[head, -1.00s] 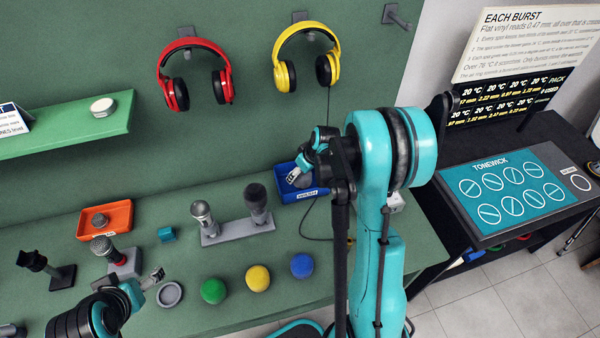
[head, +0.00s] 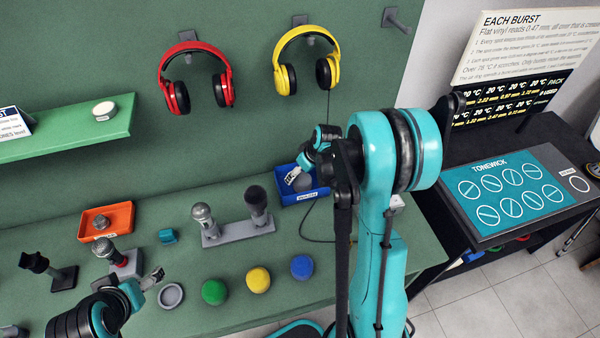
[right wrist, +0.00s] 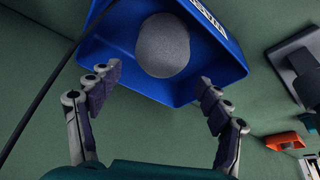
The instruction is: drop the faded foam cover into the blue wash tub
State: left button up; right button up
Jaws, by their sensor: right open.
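The faded foam cover is a grey ball (right wrist: 163,45) lying inside the blue wash tub (right wrist: 228,62) in the right wrist view. In the head view the grey cover (head: 304,183) shows in the blue tub (head: 322,192) at the back of the bench, partly hidden by my right arm. My right gripper (head: 293,178) is over the tub. In the right wrist view its fingers (right wrist: 160,84) are spread apart, with nothing between them, near the tub's edge. My left gripper (head: 155,279) is low at the left, above the bench; its fingers are too small to judge.
An orange tray (head: 121,219) holds a grey round piece. Microphones (head: 203,219) stand on a grey base. Green (head: 214,291), yellow (head: 257,279) and blue (head: 302,266) foam balls line the bench front. Red (head: 194,77) and yellow (head: 306,60) headphones hang on the wall.

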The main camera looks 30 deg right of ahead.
jog(key=a+p+v, duration=0.1)
jog(key=p+v, duration=0.2)
jog(key=v, duration=0.7)
jog(key=s+a+r+m+t, duration=0.1)
jog(key=s+a+r, duration=0.4)
jog(key=s+a, duration=0.2)
jog(key=s+a+r+m+t+h, duration=0.1)
jog(key=s+a+r, duration=0.3)
jog(key=s+a, duration=0.4)
jog(key=shift+s+r+m+t, duration=0.3)
jog(key=shift+s+r, duration=0.05)
jog(key=shift+s, duration=0.2)
jog(key=shift+f+b, duration=0.35)
jog(key=shift+f, duration=0.1)
